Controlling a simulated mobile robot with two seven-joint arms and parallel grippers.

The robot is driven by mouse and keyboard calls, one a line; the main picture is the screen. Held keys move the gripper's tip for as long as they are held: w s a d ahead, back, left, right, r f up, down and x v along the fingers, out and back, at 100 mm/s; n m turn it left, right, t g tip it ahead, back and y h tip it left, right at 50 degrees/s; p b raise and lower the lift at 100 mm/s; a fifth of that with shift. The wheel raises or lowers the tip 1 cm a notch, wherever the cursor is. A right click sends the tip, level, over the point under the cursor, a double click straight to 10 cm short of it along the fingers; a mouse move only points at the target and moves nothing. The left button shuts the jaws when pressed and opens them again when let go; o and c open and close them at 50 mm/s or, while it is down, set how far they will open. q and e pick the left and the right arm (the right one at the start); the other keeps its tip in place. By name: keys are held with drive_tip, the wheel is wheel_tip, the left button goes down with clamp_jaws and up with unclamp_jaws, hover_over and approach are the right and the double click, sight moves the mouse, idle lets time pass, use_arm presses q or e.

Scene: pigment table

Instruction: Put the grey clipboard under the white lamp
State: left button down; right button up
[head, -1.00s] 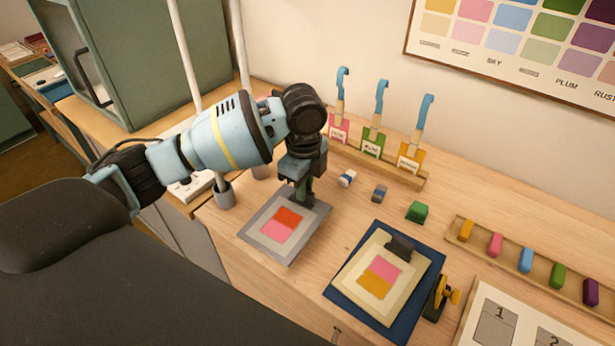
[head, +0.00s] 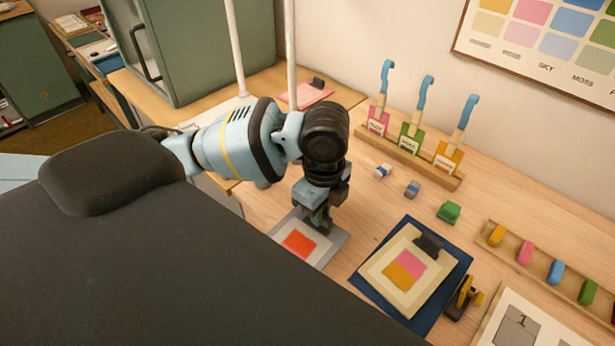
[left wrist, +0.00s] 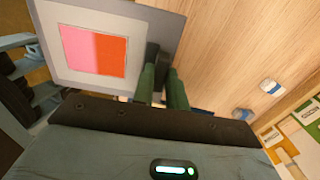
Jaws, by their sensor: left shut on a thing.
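The grey clipboard (head: 338,240) carries a sheet with red and pink swatches. In the head view its near part is hidden behind my dark body. My left gripper (head: 318,224) is shut on the clipboard's edge by its dark clip. The left wrist view shows the clipboard (left wrist: 143,28) beyond the green fingers (left wrist: 163,85). I cannot tell whether it is clear of the table. Two whitish lamp poles, a left one (head: 237,50) and a right one (head: 290,45), rise at the back left. Their tops are out of view. My right gripper is not in view.
A pink clipboard (head: 300,97) lies at the back near the right pole. A beige clipboard (head: 375,270) on a blue mat (head: 455,275) lies to the right. A green cabinet (head: 205,50) stands back left. A rack (head: 450,182) of blue-handled tools stands along the wall.

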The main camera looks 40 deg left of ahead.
use_arm(q)
drive_tip(key=n, duration=0.4)
drive_tip(key=shift+w+d+r+n, duration=0.1)
drive_tip(key=shift+d+r+n, duration=0.05)
drive_tip(key=shift+r+n, duration=0.25)
drive_tip(key=n, duration=0.5)
drive_tip(key=shift+d+r, duration=0.1)
drive_tip(key=shift+r, duration=0.2)
drive_tip(key=n, duration=0.4)
drive_tip(key=shift+w+d+r+n, duration=0.1)
drive_tip(key=shift+r+n, duration=0.25)
drive_tip(key=shift+n, duration=0.05)
drive_tip(key=n, duration=0.4)
drive_tip(key=shift+d+r, duration=0.1)
drive_tip(key=shift+r, duration=0.15)
